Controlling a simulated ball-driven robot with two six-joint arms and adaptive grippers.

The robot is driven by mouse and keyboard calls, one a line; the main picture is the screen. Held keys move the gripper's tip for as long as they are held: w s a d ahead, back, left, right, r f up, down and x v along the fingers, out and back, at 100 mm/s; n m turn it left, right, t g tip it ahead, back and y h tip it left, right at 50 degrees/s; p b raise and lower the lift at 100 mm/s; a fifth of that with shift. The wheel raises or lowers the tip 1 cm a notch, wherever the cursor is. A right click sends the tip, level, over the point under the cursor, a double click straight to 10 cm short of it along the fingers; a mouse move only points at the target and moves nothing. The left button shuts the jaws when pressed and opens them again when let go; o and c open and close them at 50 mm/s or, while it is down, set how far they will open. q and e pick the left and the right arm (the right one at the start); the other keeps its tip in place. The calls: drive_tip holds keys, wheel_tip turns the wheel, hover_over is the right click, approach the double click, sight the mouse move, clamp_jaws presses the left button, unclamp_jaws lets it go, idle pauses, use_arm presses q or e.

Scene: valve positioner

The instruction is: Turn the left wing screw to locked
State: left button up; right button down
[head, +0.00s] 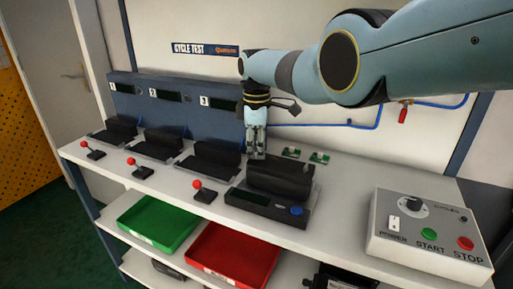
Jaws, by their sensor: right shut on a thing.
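The black valve positioner (279,180) sits on the white bench top, in front of my right arm. It has a small display and a blue knob (296,210) on its front. My right gripper (257,155) points down at its back left corner and is shut on the left wing screw there. The fingers hide the screw, so its angle cannot be read. A small light part (308,169) shows at the back right corner, too small to tell. My left gripper is not in view.
Several black fixtures stand left along the blue panel (165,106), with red-knobbed levers (197,185) before them. A control box (430,235) stands right. Green (157,222) and red (233,255) trays sit below.

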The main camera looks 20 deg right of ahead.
drive_tip(key=shift+m, duration=1.7)
drive_tip(key=shift+f, duration=0.1)
drive_tip(key=c, duration=1.5)
unclamp_jaws()
wheel_tip(320, 180, up, 12)
drive_tip(key=shift+r, duration=0.1)
